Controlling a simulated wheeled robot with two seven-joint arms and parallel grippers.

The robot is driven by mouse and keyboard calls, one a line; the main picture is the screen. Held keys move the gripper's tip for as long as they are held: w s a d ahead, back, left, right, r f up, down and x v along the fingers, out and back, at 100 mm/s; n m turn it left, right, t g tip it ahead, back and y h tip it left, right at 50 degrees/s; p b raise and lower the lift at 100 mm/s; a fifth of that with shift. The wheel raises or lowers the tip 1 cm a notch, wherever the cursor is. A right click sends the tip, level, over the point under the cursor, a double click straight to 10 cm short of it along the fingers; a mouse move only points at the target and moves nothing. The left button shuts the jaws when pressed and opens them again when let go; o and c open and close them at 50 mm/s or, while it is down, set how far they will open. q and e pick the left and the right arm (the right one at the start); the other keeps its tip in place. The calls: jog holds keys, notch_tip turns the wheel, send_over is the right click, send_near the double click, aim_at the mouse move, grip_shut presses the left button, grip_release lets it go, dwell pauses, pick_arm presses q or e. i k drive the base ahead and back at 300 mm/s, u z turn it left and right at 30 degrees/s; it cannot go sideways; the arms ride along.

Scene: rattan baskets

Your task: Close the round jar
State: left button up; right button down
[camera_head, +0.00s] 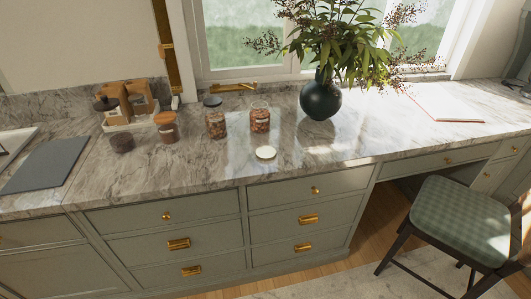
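Several small jars stand on the marble counter (185,172). A brown jar with a pale label (167,128) is at the left, a glass jar with brown contents (216,124) is in the middle, and another glass jar with reddish contents (260,120) is at the right. A pale round lid (265,152) lies flat on the counter in front of the right jar, apart from it. A dark round lid-like piece (212,101) lies behind the middle jar. I cannot tell for sure which one is the round jar. Neither gripper is in view.
A dark round object (122,143) sits left of the brown jar. A light tray (117,127) holding containers stands behind it. A dark vase with foliage (320,98) stands right of the jars. A grey board (45,165), an open book (444,105) and a chair (455,222) are farther out.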

aim_at(260, 114)
jog(key=z, duration=2.35)
jog(key=k, duration=0.95)
jog(key=u, duration=0.9)
jog(key=i, duration=0.5)
